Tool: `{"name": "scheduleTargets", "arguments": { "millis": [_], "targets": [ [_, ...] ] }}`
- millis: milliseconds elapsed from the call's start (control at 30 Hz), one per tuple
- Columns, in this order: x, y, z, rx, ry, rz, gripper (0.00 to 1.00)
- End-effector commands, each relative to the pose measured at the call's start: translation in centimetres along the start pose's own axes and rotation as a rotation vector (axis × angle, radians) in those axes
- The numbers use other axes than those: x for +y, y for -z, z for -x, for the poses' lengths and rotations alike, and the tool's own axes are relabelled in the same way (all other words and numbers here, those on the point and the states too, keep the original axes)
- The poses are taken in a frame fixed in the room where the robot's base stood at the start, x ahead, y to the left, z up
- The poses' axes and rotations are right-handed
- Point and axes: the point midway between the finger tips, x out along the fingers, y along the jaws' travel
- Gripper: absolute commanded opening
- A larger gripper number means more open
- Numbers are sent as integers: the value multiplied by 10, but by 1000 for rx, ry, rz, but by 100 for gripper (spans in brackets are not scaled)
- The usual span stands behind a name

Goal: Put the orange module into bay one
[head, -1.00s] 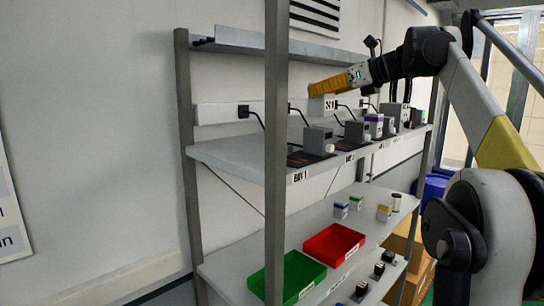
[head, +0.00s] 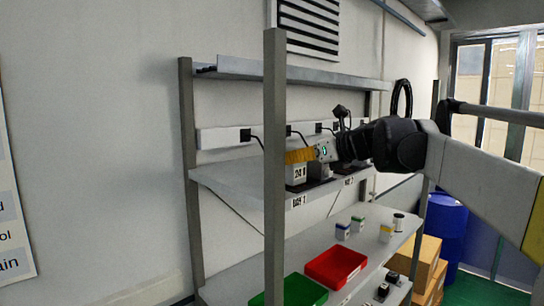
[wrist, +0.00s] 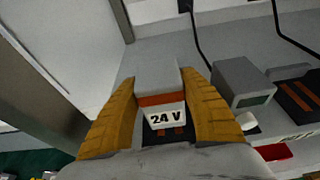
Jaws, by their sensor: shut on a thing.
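My gripper (head: 300,156), with yellow fingers, is shut on the orange module (head: 296,173), a pale block marked 24 V. In the wrist view the fingers (wrist: 160,88) hold its two sides, and an orange band runs above the label on the module (wrist: 166,117). The module is upright at bay one, above the tag BAY 1 (head: 298,201). A dark pad (wrist: 160,138) shows just beneath it. I cannot tell whether the module touches the pad or is seated; its underside is hidden.
A grey device with a small screen (wrist: 242,80) stands close on the right of the module. Another dark pad with orange stripes (wrist: 298,97) lies farther right. A shelf post (head: 275,120) stands in front. Red (head: 336,267) and green (head: 303,291) trays are on the shelf below.

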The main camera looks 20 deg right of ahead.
Motion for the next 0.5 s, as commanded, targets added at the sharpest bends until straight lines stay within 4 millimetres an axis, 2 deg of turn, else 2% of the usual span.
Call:
{"name": "scheduleTargets", "arguments": {
  "millis": [367, 400, 467, 500],
  "targets": [
    [0, 5, -2, -1, 0, 0, 9],
    [0, 6, -2, 0, 0, 0, 54],
    [0, 5, -2, 0, 0, 0, 68],
    [0, 5, -2, 0, 0, 0, 68]
  ]
}}
